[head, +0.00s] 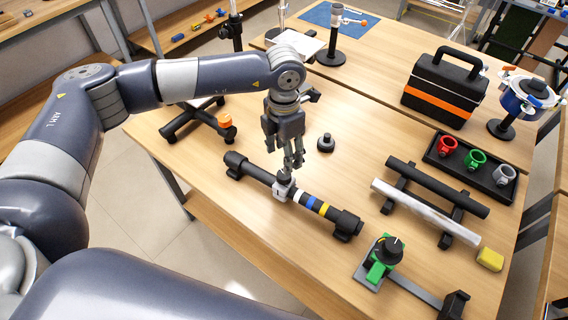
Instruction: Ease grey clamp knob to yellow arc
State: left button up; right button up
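A grey clamp (283,192) sits around a black bar (258,174) that lies low over the table. The bar carries a blue band (311,201) and a yellow band (323,208) to the right of the clamp. No separate yellow arc can be made out. My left gripper (289,172) points down with its fingertips at the top of the clamp. The fingers hide the knob, and whether they grip it cannot be told. My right gripper is not in view.
A small black knobbed piece (326,142) stands behind the bar. A green clamp with a black knob (381,259) is at the front right. A black tray (459,172) holds red, green and grey clamps. Two rods (424,208) rest on supports, with a yellow block (490,259) nearby.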

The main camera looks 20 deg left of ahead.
pick_arm(q)
notch_tip(320, 180, up, 4)
jog(key=shift+r, duration=0.1)
dwell(0.5)
